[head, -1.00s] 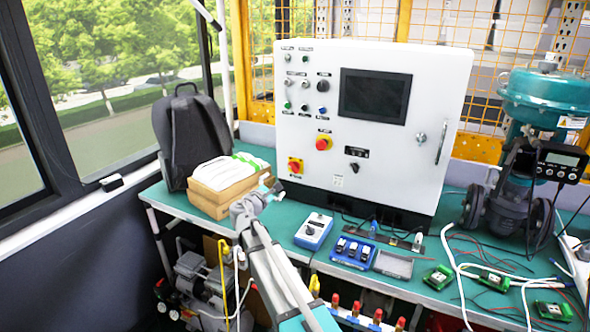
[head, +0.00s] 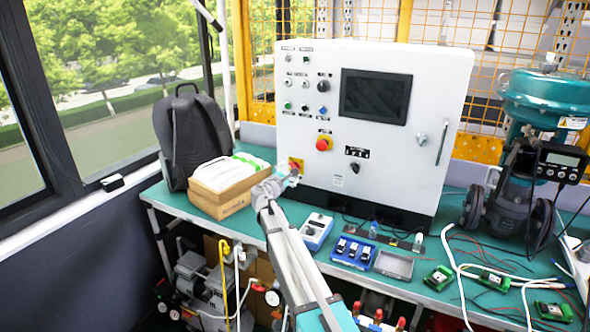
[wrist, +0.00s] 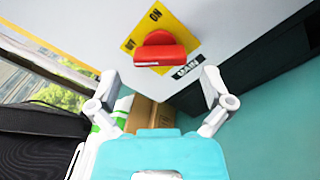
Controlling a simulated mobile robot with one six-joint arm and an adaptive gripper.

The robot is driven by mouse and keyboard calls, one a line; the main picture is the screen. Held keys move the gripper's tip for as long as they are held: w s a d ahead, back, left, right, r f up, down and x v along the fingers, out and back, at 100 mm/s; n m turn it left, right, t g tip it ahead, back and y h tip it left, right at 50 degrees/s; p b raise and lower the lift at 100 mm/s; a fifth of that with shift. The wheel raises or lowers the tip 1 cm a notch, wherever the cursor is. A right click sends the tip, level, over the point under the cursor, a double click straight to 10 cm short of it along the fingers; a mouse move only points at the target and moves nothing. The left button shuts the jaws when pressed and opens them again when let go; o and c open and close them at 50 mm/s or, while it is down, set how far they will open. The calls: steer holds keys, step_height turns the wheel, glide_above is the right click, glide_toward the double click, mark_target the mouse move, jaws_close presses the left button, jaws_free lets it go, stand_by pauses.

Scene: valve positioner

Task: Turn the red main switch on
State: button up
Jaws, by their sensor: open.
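The red main switch (wrist: 158,52) sits on a yellow plate (wrist: 178,22) low on the left of the white control cabinet's front. In the wrist view its red handle lies about level across the picture, with ON lettering near the plate's top and a MAIN label beside it. My gripper (wrist: 160,88) is open and empty, its two fingers spread to the left and right, just short of the handle and apart from it. In the head view my gripper (head: 288,174) is right at the switch (head: 296,164) and partly hides it.
The white cabinet (head: 385,165) stands on the green bench (head: 150,192). A cardboard box (head: 225,195) with white packs and a black backpack (head: 193,135) stand left of it. A red emergency button (head: 323,144) is above right of the switch. Small devices lie in front.

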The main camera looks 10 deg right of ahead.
mark_target(294, 166)
steer(key=shift+x, duration=1.7)
steer(key=c, duration=1)
steer(key=shift+c, duration=0.2)
